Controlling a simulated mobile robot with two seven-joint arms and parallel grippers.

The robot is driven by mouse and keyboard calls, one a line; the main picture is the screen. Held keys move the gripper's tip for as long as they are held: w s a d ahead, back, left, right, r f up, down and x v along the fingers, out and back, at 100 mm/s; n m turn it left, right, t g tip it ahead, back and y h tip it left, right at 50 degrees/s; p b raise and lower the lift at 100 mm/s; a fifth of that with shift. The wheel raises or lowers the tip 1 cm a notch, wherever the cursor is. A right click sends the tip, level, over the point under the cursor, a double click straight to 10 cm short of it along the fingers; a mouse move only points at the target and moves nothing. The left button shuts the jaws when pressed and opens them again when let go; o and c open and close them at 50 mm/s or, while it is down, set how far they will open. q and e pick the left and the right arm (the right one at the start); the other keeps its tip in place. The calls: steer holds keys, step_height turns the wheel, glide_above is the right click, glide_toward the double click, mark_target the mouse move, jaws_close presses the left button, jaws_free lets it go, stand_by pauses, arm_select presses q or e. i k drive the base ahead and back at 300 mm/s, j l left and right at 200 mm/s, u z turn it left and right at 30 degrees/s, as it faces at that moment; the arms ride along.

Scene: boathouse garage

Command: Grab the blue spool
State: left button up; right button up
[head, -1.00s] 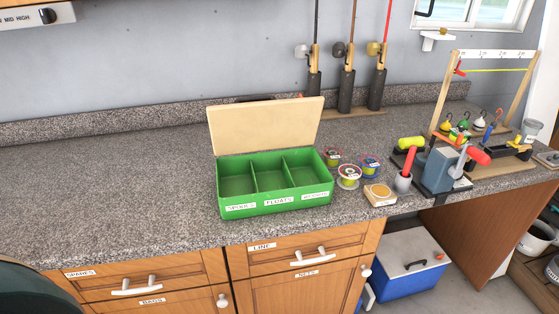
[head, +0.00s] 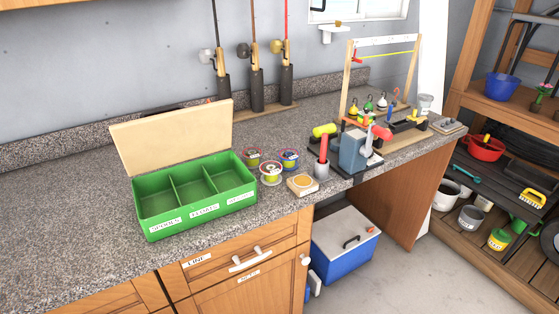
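The blue spool (head: 288,158) sits on the granite counter, right of the open green box. A red spool (head: 252,156) is to its left and a white-rimmed spool (head: 270,173) is in front, between the two. The green box (head: 166,220) has three empty compartments, with labels on its front; the left one reads SPOOLS. Its wooden lid stands open at the back. Neither of my grippers shows in the head view.
A small wooden block (head: 302,185) lies in front of the blue spool. Rods (head: 286,85) stand at the back wall. The counter's left part is clear.

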mark_target(288, 156)
steer(key=i+l+u, duration=0.2)
steer(key=i+l, duration=0.2)
steer(key=l, duration=0.25)
steer(key=i+l+u, duration=0.1)
steer(key=l, duration=0.25)
steer(key=i+l+u, duration=0.15)
steer(key=i+l, duration=0.15)
steer(key=l, duration=0.05)
